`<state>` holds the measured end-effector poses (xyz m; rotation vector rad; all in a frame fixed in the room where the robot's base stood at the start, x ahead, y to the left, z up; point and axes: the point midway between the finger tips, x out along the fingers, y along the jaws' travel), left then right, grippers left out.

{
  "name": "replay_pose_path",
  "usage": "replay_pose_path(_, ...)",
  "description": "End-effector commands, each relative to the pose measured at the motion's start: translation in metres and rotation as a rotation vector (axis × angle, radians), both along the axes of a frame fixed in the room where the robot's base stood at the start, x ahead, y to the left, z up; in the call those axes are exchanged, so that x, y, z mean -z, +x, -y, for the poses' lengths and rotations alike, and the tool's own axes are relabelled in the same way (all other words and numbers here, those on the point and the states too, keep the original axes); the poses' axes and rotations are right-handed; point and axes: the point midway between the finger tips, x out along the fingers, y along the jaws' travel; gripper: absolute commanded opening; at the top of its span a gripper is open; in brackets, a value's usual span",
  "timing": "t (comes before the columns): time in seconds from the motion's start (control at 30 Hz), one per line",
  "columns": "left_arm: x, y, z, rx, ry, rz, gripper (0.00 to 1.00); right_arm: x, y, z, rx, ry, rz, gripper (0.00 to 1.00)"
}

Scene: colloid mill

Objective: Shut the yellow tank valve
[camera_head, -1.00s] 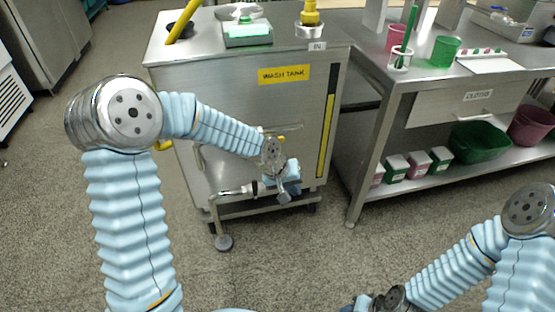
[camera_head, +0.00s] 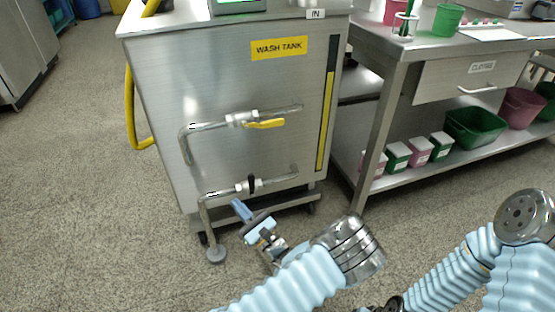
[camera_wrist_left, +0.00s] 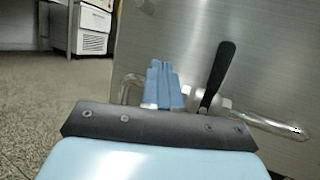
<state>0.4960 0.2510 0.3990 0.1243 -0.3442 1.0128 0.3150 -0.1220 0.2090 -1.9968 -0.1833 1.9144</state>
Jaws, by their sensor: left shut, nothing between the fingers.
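The yellow valve lever (camera_head: 265,124) is on the upper pipe on the front of the wash tank (camera_head: 225,85). It points right and lies nearly along the pipe. A black valve lever (camera_head: 251,184) on the lower pipe stands upright across that pipe; it also shows in the left wrist view (camera_wrist_left: 217,75). My left gripper (camera_head: 237,205) is shut and empty, just below the lower pipe in the head view and apart from the yellow lever. Its blue fingers (camera_wrist_left: 162,75) are together in the left wrist view. My right gripper is out of view.
The lower pipe (camera_head: 215,195) runs across the tank front below the yellow lever. A yellow hose (camera_head: 130,110) hangs at the tank's left side. A steel bench (camera_head: 400,60) with bins and boxes stands to the right. The floor before the tank is clear.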

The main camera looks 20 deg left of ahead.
Motion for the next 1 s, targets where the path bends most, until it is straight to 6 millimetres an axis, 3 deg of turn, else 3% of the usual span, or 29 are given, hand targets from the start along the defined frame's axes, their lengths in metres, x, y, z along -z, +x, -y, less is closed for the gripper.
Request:
replay_pose_path(0.1, -0.033, 0.031, 0.058, 0.207, 0.197, 0.111, 0.0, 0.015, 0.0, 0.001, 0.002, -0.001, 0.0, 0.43)
replay_pose_path(0.2, -0.053, 0.041, 0.094, 0.322, 0.306, 0.182, 0.0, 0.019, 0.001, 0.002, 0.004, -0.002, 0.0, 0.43)
replay_pose_path(0.33, -0.067, 0.044, 0.119, 0.397, 0.375, 0.231, 0.0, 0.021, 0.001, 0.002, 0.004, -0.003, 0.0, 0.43)
replay_pose_path(0.77, -0.071, 0.046, 0.123, 0.411, 0.387, 0.24, 0.0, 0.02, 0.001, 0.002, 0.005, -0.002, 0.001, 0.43)
replay_pose_path(1.0, -0.093, 0.064, 0.11, 0.407, 0.384, 0.241, 0.0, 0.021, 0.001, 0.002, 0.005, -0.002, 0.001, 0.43)
